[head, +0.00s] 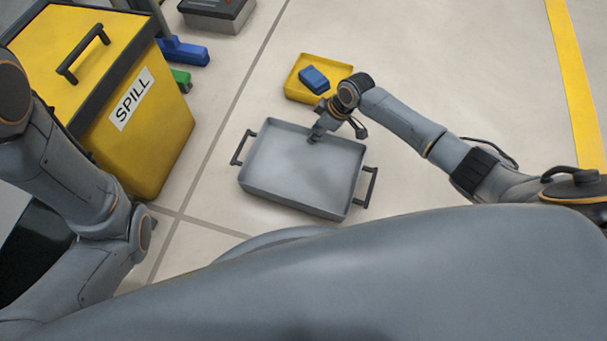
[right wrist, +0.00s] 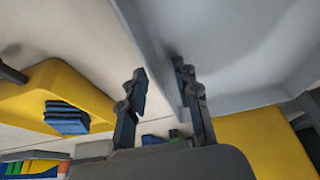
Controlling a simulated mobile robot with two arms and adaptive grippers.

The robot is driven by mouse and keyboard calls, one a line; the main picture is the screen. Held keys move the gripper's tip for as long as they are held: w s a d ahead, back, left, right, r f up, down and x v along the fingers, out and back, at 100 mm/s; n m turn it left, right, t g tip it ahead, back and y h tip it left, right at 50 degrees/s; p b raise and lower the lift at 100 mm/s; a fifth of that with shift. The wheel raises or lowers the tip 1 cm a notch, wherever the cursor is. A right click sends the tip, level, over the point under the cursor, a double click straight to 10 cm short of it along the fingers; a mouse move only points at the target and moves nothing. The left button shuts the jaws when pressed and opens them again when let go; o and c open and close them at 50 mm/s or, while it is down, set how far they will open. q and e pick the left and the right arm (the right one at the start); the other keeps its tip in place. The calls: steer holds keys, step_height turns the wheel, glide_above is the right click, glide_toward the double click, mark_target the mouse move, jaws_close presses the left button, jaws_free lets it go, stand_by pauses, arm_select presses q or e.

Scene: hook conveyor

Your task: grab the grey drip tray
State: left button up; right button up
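The grey drip tray (head: 300,175) is a shallow rectangular pan on the floor, with a dark handle at its left end and another at its right end. My right gripper (head: 317,134) is at the tray's far rim, pointing down. In the right wrist view, the open fingers (right wrist: 160,72) straddle the wall of the tray (right wrist: 235,50), one finger outside and one inside. A gap shows between the outer finger and the wall; I cannot tell whether the inner finger touches it. My left arm shows at the left, but its gripper is out of view.
A yellow tray (head: 332,97) with a blue block (head: 314,79) lies just beyond the grey tray. A yellow SPILL bin (head: 150,140) with a dark-edged lid stands at the left. Open floor lies right of the yellow tray, up to a yellow floor stripe (head: 575,85).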

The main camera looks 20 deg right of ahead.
steer(key=shift+f, duration=0.1)
jaws_close()
steer(key=shift+w, duration=0.1)
stand_by(0.3)
steer(key=shift+r, duration=0.2)
